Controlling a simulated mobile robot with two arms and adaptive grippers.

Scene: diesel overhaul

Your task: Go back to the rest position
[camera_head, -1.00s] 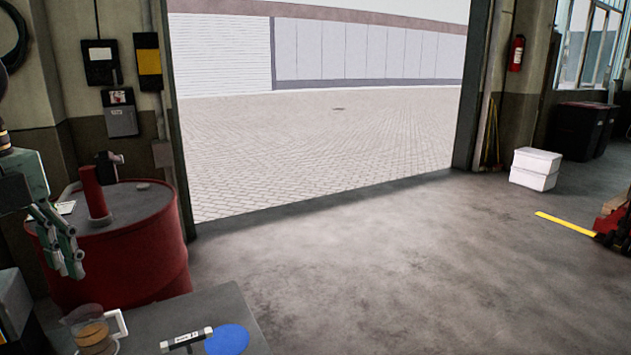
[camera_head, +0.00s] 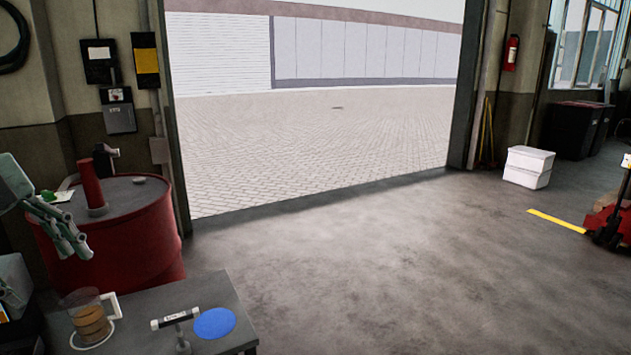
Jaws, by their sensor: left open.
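My left gripper (camera_head: 70,238) is at the left edge of the head view, in front of a red drum (camera_head: 125,245). It is open, with nothing between its fingers. It hangs above and behind the grey table (camera_head: 150,335) at the bottom left. My right gripper is not in view.
On the table are a clear jug with brown liquid (camera_head: 90,322), a white-and-black T-shaped tool (camera_head: 176,319) and a blue disc (camera_head: 214,323). White boxes (camera_head: 528,167) and a red pallet jack (camera_head: 608,218) stand at the right. The middle floor is clear.

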